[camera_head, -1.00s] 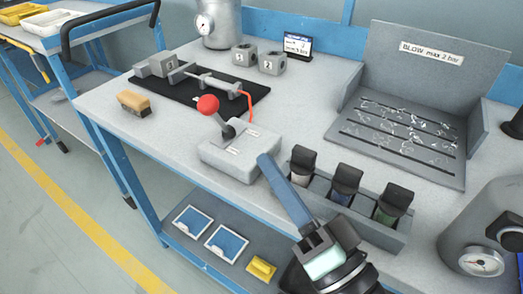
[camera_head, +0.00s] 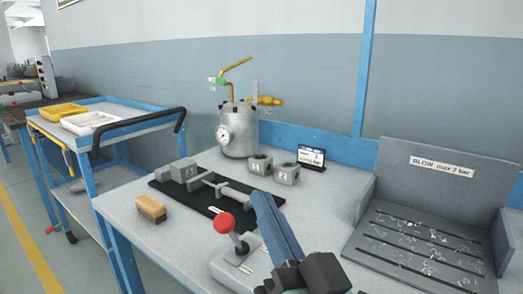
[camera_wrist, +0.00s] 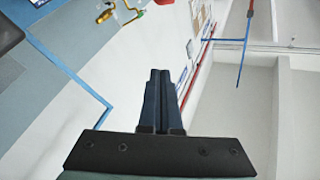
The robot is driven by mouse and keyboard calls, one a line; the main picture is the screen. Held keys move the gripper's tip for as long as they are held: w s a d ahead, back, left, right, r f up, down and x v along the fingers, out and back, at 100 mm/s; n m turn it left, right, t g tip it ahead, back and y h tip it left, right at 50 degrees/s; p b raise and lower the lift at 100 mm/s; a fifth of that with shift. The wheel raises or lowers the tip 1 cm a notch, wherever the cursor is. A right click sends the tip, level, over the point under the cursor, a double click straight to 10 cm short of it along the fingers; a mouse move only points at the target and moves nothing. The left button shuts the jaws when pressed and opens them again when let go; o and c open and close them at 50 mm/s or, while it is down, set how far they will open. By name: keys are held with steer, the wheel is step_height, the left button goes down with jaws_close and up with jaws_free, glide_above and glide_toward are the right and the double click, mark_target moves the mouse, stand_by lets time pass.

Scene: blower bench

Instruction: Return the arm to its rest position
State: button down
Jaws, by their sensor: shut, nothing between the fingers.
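My gripper (camera_head: 262,200) is raised over the front of the bench in the head view, its blue fingers pointing up and to the left. In the wrist view my gripper (camera_wrist: 160,75) has its two dark fingers side by side, shut and empty. It points at the wall and clear air. In the head view the gripper hides part of the grey block with the red-knobbed lever (camera_head: 225,222). I cannot tell the exact gap between gripper and block.
The bench (camera_head: 130,205) holds a wooden-backed brush (camera_head: 151,208), a black mat with a grey fixture (camera_head: 195,175), two numbered blocks (camera_head: 286,173), a small display (camera_head: 311,157), a pressure vessel (camera_head: 238,140) and a blow tray (camera_head: 440,165). A trolley (camera_head: 95,130) stands left.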

steer(key=s+a+r+n+t+h+p, duration=0.1)
steer(key=s+r+t+h, duration=0.3)
steer(key=r, duration=0.7)
steer(key=s+r+t+h, duration=0.3)
steer(key=s+r, duration=0.1)
steer(key=r, duration=0.8)
step_height(320, 180, up, 32)
steer(key=p, duration=3.2)
steer(key=shift+w+f+p, duration=0.2)
steer(key=shift+w+p, duration=0.15)
